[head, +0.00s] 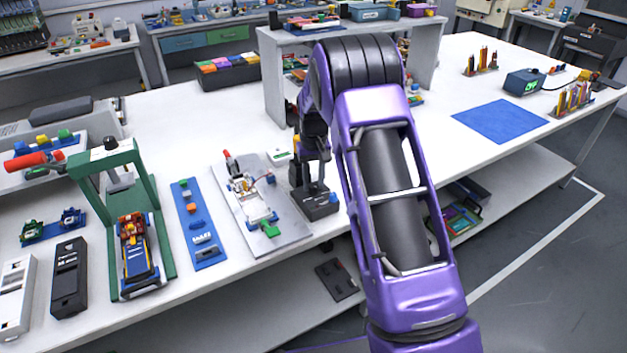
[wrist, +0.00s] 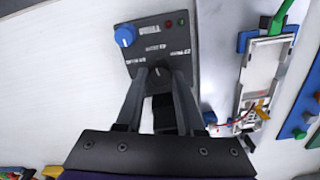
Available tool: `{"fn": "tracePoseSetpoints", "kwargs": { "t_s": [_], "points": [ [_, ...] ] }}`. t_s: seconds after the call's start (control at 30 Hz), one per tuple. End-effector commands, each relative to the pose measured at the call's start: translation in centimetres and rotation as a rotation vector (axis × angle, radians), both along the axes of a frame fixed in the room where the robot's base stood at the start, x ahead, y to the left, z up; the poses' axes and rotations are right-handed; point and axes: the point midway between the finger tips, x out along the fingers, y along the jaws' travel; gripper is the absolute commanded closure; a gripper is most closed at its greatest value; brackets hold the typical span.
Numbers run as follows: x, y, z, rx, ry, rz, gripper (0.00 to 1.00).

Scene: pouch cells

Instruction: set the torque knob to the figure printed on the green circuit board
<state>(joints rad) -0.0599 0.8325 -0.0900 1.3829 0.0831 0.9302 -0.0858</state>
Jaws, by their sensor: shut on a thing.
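A dark control box (head: 322,208) stands near the table's front edge, under my gripper. No green circuit board with a readable figure shows; a small green piece (head: 271,231) sits at the front of the white fixture left of the box.
The white fixture (head: 250,205) stands on a grey plate (head: 297,231) close left of the box. A blue strip with blocks (head: 197,225) and a green press frame (head: 165,215) stand further left. My arm hides table behind it. A blue mat (head: 500,121) lies right.

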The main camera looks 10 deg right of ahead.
Motion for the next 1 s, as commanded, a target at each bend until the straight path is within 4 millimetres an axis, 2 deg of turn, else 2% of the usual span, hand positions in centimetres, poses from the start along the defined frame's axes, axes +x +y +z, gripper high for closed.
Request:
{"fn": "tracePoseSetpoints", "kwargs": {
  "t_s": [0.4,0.9,0.93,1.0],
  "points": [
    [0.04,-0.02,0.09,0.000,-0.001,-0.175,1.00],
    [0.05,-0.02,0.09,0.000,-0.002,-0.193,1.00],
    [0.05,-0.02,0.08,0.000,-0.002,-0.193,0.61],
    [0.05,-0.02,0.08,0.000,-0.002,-0.193,0.49]
  ]
}}
